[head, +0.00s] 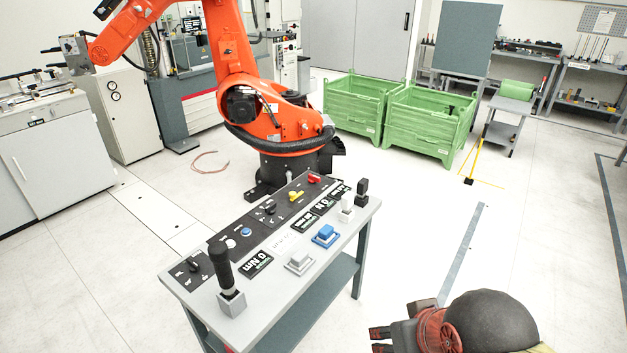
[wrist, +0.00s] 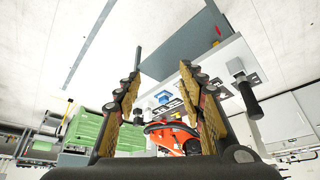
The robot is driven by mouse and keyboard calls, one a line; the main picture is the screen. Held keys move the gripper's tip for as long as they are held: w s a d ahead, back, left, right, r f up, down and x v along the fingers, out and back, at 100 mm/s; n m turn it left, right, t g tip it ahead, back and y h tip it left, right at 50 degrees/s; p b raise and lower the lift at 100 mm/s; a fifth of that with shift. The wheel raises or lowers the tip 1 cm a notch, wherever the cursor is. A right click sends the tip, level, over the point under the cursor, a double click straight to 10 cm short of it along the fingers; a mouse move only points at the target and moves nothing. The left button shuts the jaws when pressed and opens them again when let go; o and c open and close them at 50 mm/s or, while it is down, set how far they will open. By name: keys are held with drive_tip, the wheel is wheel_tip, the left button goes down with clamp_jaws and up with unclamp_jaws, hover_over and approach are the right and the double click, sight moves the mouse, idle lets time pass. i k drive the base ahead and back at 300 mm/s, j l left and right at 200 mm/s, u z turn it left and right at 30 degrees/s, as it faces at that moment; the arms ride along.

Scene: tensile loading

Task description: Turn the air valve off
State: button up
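A control table (head: 338,244) stands in front of me with a dark strip of controls. A yellow handle (head: 296,195), a red handle (head: 314,179) and black knobs (head: 269,207) (head: 193,264) sit along the strip. I cannot tell from the labels which control is the air valve. My gripper (head: 382,340) is low at the right, apart from the table. In the wrist view my gripper (wrist: 160,75) is open and empty, and the table (wrist: 190,68) appears upside down beyond its fingers.
A tall black lever (head: 221,264), a blue button block (head: 326,236), a grey block (head: 299,262) and a black-topped post (head: 361,191) rise from the table. An orange robot arm (head: 262,125) stands behind it. Green crates (head: 428,120) are farther back. Floor right of the table is clear.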

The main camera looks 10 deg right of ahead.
sight(312, 178)
drive_tip(key=i+l+u, duration=0.1)
drive_tip(key=i, duration=0.45)
drive_tip(key=i+l+u, duration=0.1)
drive_tip(key=i+l, duration=0.25)
drive_tip(key=i, duration=0.2)
drive_tip(key=i+l+u, duration=0.1)
drive_tip(key=i+l, duration=0.15)
drive_tip(key=i, duration=0.25)
drive_tip(key=i+l+u, duration=0.1)
drive_tip(key=i+l, duration=0.25)
drive_tip(key=i, duration=0.15)
